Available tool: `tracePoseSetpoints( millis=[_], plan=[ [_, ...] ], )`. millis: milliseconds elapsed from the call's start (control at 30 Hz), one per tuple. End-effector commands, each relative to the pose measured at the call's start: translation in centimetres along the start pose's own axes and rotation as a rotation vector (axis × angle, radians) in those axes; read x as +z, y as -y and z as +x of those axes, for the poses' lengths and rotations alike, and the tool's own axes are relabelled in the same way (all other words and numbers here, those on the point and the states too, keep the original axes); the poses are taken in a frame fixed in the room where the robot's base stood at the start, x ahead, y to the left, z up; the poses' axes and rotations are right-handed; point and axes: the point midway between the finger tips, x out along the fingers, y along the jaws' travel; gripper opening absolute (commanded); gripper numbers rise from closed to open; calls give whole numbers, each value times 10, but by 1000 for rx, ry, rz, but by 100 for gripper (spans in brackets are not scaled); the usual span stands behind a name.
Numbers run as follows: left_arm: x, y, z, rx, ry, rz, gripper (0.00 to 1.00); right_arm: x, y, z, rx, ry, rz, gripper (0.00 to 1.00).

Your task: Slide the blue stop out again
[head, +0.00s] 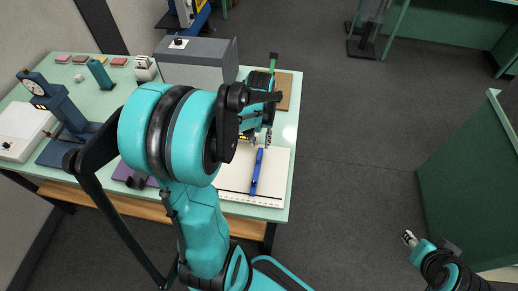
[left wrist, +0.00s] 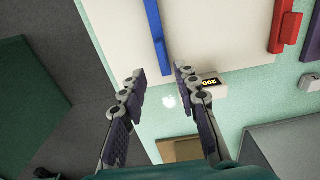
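The blue stop (head: 257,172) is a long narrow bar lying on the white board (head: 281,172). In the left wrist view the stop (left wrist: 154,25) runs down from the top edge, and its near end shows between my fingertips. My left gripper (head: 255,137) is over the far edge of the board. In the left wrist view the left gripper (left wrist: 159,73) is open, with a gap on both sides of the stop; I cannot tell how high it is above it. My right gripper (head: 409,239) is far off at the lower right, its finger opening too small to judge.
A red bar (left wrist: 288,28) lies on the board, and a small display (left wrist: 212,84) with yellow digits is by its edge. A grey box (head: 200,62), a dial stand (head: 65,105) and a brown pad (head: 285,92) occupy the green table. Open floor lies to the right.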

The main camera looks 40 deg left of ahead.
Motion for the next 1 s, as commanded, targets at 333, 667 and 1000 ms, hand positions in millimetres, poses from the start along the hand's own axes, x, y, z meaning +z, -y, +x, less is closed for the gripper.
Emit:
tracePoseSetpoints(
  millis=[333, 667, 1000],
  plan=[
    [-2, 4, 43, -1, 15, -12, 31, 6, 0, 9, 0, 0, 0, 40],
    [-1, 4, 80, -1, 14, -11, 31, 12, 0, 17, 0, 0, 0, 40],
    [-1, 4, 81, -1, 14, -11, 18, 12, 0, 17, 0, 0, 0, 40]
  ],
)
